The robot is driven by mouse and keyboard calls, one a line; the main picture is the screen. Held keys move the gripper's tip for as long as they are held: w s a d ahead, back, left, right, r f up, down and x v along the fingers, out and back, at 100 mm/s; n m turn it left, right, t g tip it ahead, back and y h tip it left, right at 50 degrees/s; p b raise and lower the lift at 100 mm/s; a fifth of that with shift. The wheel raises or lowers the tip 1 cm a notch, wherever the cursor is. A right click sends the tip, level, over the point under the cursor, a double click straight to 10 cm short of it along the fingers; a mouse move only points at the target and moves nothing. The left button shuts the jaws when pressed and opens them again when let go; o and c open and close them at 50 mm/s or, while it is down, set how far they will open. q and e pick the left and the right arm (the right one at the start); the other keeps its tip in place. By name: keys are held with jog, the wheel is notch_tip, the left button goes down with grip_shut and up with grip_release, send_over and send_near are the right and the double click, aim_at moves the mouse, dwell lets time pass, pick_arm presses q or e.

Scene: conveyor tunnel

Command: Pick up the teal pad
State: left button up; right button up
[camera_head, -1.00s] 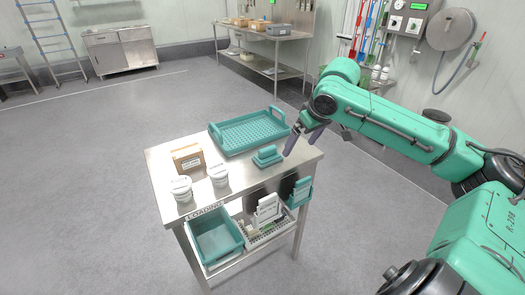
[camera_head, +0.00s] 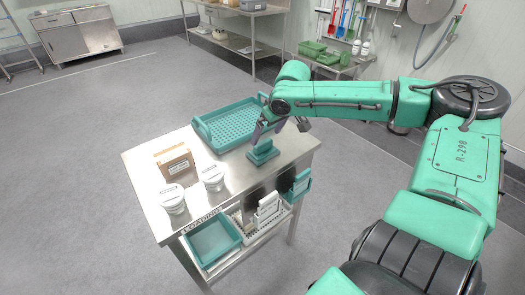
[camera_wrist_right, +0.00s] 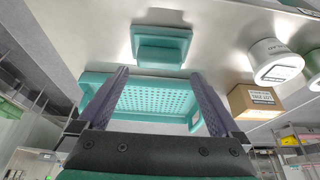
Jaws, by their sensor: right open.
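The teal pad (camera_head: 262,153), a block with a raised grip on a wider base, sits on the steel table (camera_head: 300,145) near its right side. It also shows in the right wrist view (camera_wrist_right: 160,46), just beyond the fingertips. My right gripper (camera_head: 272,128) is over the pad in the head view, its dark fingers apart. In the right wrist view its open fingers (camera_wrist_right: 158,74) are spread wider than the pad's grip, with nothing held. Whether the fingers touch the pad cannot be told. My left gripper is not in view.
A perforated teal tray (camera_head: 205,143) lies behind the pad. A cardboard box (camera_head: 174,161) and two white tubs (camera_head: 172,198) (camera_head: 213,177) stand on the left. A teal bin (camera_head: 212,240) and a white basket (camera_head: 262,229) sit on the lower shelf.

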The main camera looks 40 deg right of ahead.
aim_at(264, 142)
jog(key=x, duration=0.4)
jog(key=shift+s+d, duration=0.1)
jog(key=shift+s, duration=0.05)
jog(key=shift+w+f, duration=0.25)
jog(key=shift+w, duration=0.05)
jog(key=c, duration=1.1)
notch_tip(264, 142, up, 20)
jog(key=shift+p, duration=0.45)
